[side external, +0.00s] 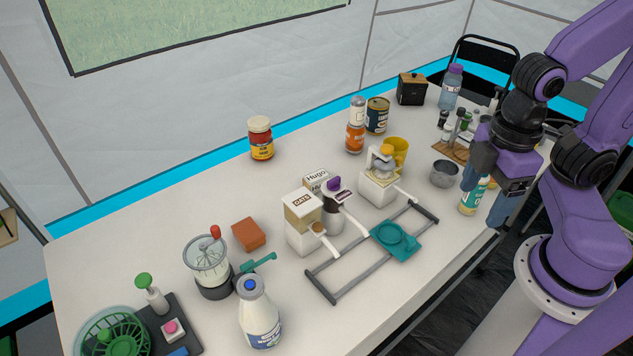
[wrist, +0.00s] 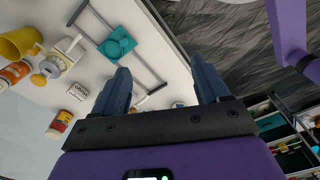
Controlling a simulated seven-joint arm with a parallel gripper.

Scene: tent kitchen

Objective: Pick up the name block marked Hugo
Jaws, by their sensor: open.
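The name block marked Hugo (side external: 316,179) is a small white block with dark lettering in the middle of the table. In the side view it is partly hidden behind the oats dispenser (side external: 303,205) and the purple-topped dispenser (side external: 336,190). A white block with dark lettering, likely the same one, shows in the wrist view (wrist: 78,91), its text too small to read surely. My gripper (side external: 491,190) is open and empty, at the table's right edge, well apart from the block. Its spread fingers also show in the wrist view (wrist: 160,68).
A red jar (side external: 261,140) is behind. A teal-labelled bottle (side external: 470,197) appears close to my fingers.

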